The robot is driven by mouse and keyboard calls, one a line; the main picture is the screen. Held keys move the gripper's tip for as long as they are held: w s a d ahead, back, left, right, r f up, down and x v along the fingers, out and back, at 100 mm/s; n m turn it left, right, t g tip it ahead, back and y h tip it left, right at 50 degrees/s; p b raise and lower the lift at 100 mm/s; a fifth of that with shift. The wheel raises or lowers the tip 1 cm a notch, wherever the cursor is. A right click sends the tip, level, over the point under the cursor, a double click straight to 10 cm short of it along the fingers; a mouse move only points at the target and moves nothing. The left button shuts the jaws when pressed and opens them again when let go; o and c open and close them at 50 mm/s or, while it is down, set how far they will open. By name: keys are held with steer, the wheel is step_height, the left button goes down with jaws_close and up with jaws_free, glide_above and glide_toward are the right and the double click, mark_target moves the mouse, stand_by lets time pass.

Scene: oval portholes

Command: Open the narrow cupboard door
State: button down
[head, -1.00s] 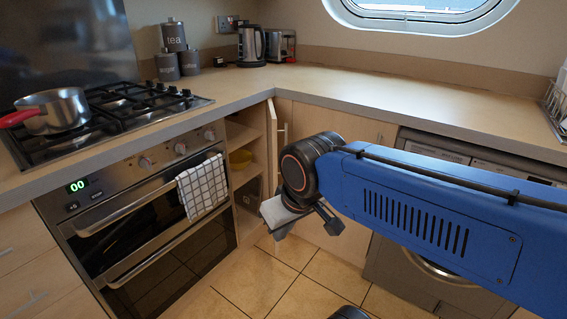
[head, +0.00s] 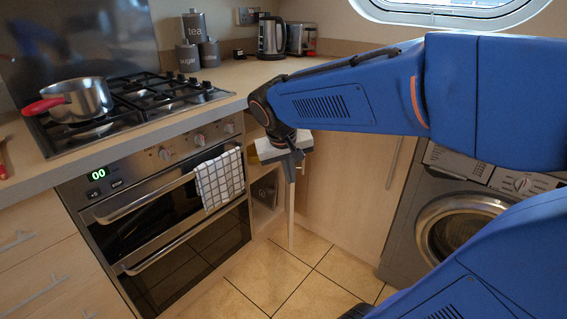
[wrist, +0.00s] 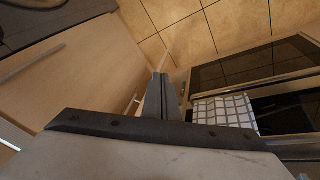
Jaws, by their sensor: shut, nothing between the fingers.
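The narrow cupboard (head: 264,190) is beside the oven, with its opening and shelves partly visible. Its pale wood door (head: 291,215) stands open and shows nearly edge-on, pointing out into the room. My gripper (head: 291,172) is at the upper part of this door, in front of the cupboard, and hides the door's top. In the wrist view my gripper's fingers (wrist: 162,97) are together with nothing between them, pointing down towards the floor. Whether they touch the door I cannot tell.
The oven (head: 165,215) with a checked towel (head: 219,180) is to the left. A wider closed cupboard (head: 350,190) and a washing machine (head: 450,225) are to the right. A pan (head: 80,100) sits on the hob. The tiled floor (head: 275,275) before the cupboard is clear.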

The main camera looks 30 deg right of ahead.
steer(key=w+d+f+m+g+h, duration=0.1)
steer(key=w+d+f+m+h, duration=0.15)
steer(key=w, duration=0.85)
steer(key=w+d+f+m+h, duration=0.1)
steer(key=w+d+f, duration=0.15)
steer(key=w, duration=0.75)
steer(key=x, duration=0.9)
steer(key=shift+w+d, duration=0.2)
steer(key=shift+d, duration=0.3)
steer(key=shift+d+r, duration=0.1)
steer(key=shift+r, duration=0.05)
steer(key=s+d+n+t, duration=0.2)
steer(key=s+d+n, duration=0.2)
steer(key=d, duration=0.8)
steer(key=shift+s+d+y, duration=0.35)
steer(key=shift+s, duration=0.3)
steer(key=shift+n, duration=0.25)
